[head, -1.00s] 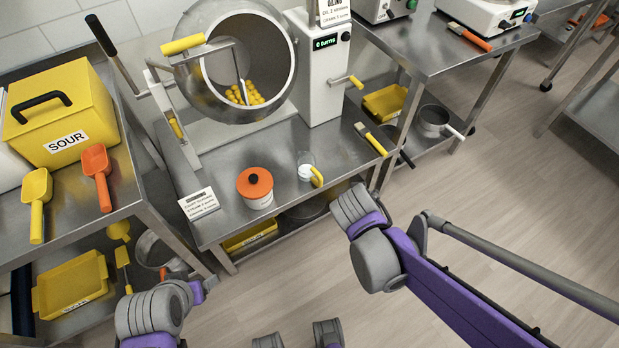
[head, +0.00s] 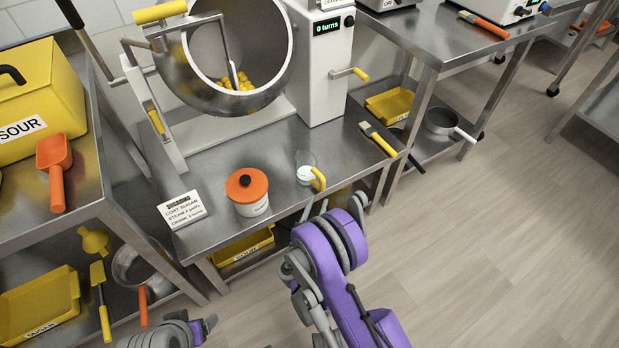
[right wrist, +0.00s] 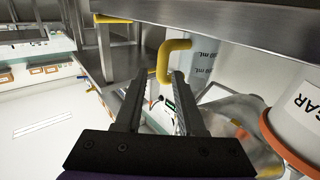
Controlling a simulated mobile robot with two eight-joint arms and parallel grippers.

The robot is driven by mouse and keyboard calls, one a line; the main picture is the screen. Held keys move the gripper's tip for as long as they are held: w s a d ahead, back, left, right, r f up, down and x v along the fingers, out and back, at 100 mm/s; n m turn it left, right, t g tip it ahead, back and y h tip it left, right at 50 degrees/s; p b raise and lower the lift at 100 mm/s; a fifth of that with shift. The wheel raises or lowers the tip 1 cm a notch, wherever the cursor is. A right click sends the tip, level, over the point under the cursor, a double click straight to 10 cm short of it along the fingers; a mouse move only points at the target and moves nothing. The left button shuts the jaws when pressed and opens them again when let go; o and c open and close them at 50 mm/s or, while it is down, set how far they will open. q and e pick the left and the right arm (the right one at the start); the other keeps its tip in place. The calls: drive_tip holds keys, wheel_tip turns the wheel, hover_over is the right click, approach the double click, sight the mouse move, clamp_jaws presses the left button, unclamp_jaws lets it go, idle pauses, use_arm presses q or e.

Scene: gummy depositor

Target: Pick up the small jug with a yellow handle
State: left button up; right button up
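The small jug (head: 305,174) is clear, with white contents and a yellow handle (head: 319,179), and stands near the front edge of the steel table. My right gripper (head: 316,208) is just in front of that edge, below the handle in the picture. In the right wrist view the yellow handle (right wrist: 172,60) and the jug's marked wall (right wrist: 202,66) show beyond the fingertips. The right gripper (right wrist: 160,82) is open, with nothing between its fingers.
A white sugar pot with an orange lid (head: 248,192) stands left of the jug, with a sign card (head: 181,210) beyond it. A brush (head: 378,139) lies to the right. The large drum (head: 238,60) stands behind. The floor at right is clear.

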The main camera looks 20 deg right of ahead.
sight(323, 189)
drive_tip(key=shift+r+p+x, duration=0.25)
drive_tip(key=shift+p+x, duration=1.1)
drive_tip(key=shift+p, duration=0.25)
drive_tip(key=shift+w+d+f+b, duration=0.15)
drive_tip(key=shift+w+d, duration=0.15)
drive_tip(key=shift+w, duration=0.25)
drive_tip(key=shift+w+d+f+b, duration=0.2)
drive_tip(key=shift+w+d, duration=0.1)
drive_tip(key=shift+w, duration=0.2)
drive_tip(key=shift+x, duration=2.8)
drive_tip(key=shift+w+a+r, duration=0.1)
drive_tip(key=shift+a+r, duration=0.05)
drive_tip(key=shift+a, duration=0.05)
clamp_jaws()
